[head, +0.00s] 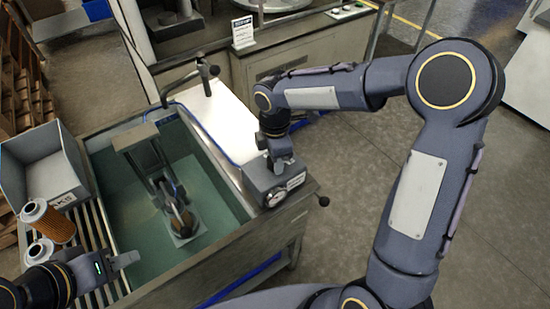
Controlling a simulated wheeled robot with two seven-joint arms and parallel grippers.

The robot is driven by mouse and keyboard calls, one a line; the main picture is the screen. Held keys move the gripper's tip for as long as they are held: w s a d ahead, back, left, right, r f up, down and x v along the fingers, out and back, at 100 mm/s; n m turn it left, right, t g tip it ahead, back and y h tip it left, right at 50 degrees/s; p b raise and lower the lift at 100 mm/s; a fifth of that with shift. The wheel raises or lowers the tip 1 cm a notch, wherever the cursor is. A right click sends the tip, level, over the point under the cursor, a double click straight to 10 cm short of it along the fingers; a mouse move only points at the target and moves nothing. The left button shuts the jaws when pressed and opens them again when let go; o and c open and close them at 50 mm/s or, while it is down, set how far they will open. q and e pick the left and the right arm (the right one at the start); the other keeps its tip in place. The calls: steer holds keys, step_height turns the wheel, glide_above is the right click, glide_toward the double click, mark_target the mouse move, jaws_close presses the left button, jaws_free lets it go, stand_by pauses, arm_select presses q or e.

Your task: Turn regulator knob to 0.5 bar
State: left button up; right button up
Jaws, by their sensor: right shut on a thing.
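The regulator is a grey box (262,184) on the right rim of the tank bench, with a round white-faced gauge (276,198) on its front. The gauge reading is too small to make out. My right gripper (282,165) points down onto the top of this box and is shut on the regulator knob, which the fingers mostly hide. My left gripper (126,260) is at the lower left, over the slatted rack and away from the regulator. Its finger opening cannot be made out.
The tank (220,195) holds a clamp fixture (160,185). A grey bin (40,165), an orange filter cartridge (48,222) and a pale cartridge (40,251) are at the left. A black-tipped lever (322,201) sticks out right of the regulator. A tap (205,75) stands behind.

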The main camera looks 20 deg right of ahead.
steer(key=m+b, duration=0.1)
steer(key=m, duration=0.5)
steer(key=m+b, duration=0.1)
steer(key=m, duration=0.5)
steer(key=shift+m, duration=0.3)
stand_by(0.4)
steer(key=o, duration=1)
step_height(320, 180, up, 8)
steer(key=shift+f, duration=0.1)
